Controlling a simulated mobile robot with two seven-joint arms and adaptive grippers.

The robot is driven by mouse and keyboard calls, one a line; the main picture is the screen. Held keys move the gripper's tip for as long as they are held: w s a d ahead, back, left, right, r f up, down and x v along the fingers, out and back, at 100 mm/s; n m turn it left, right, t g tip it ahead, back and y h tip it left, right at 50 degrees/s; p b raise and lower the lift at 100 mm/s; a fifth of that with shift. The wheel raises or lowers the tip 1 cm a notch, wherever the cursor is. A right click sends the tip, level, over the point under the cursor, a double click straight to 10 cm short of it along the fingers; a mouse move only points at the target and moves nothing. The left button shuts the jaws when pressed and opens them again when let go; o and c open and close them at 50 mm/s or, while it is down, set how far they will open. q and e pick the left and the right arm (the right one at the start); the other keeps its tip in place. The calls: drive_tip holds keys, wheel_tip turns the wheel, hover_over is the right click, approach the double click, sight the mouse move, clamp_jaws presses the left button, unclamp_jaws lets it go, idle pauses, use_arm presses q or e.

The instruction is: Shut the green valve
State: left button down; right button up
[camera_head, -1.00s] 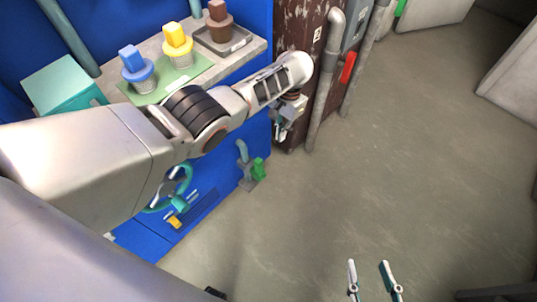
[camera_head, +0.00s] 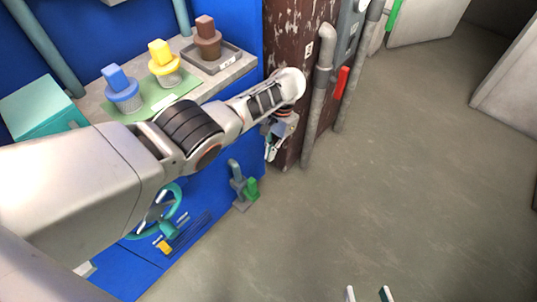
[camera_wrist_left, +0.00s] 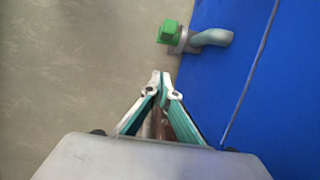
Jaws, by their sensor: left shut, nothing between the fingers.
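A small green block-shaped valve handle (camera_head: 252,188) sits by a grey bent pipe (camera_head: 237,178) low at the blue panel. It also shows in the left wrist view at the top (camera_wrist_left: 168,32), attached at the pipe's end (camera_wrist_left: 212,38). My left gripper (camera_head: 270,152) is above the valve and apart from it. Its fingertips (camera_wrist_left: 160,76) are closed together and empty, pointing toward the valve side. My right gripper (camera_head: 368,294) shows only as two spread fingertips at the bottom edge, with nothing seen between them.
A teal handwheel (camera_head: 170,215) is on the blue panel. Pipes and a red handle (camera_head: 342,82) stand right of the left gripper. The floor at right is clear.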

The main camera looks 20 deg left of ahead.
sight(253, 189)
use_arm(q)
drive_tip(key=s+a+f, duration=0.2)
drive_tip(key=s+f, duration=0.3)
drive_tip(key=f, duration=0.2)
drive_tip(key=shift+s, duration=0.2)
drive_tip(key=shift+f, duration=0.15)
use_arm(e)
drive_tip(key=shift+s+f, duration=0.1)
drive_tip(key=shift+f, duration=0.05)
